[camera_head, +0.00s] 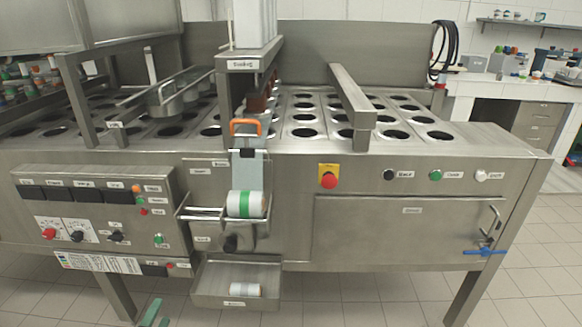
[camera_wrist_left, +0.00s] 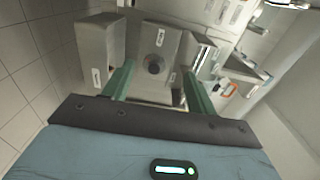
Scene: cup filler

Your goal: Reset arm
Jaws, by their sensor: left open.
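My left gripper (camera_head: 156,315) shows at the bottom left edge of the head view, only as two green finger ends over the tiled floor. It is low, in front of the machine and left of its bottom tray. In the left wrist view the left gripper (camera_wrist_left: 158,92) has its two green fingers spread wide apart, with nothing between them. Beyond them is metal machinery with a dark round knob (camera_wrist_left: 154,64). The rest of my left arm is out of the head view. My right gripper shows in neither view.
The steel cup filler machine (camera_head: 410,228) fills the middle. A metal tray (camera_head: 212,295) juts out low, holding a small white roll (camera_head: 245,289). Above it sits a green-and-white roll (camera_head: 246,204). A control panel (camera_head: 95,205) is at left. Open floor (camera_head: 355,305) lies in front.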

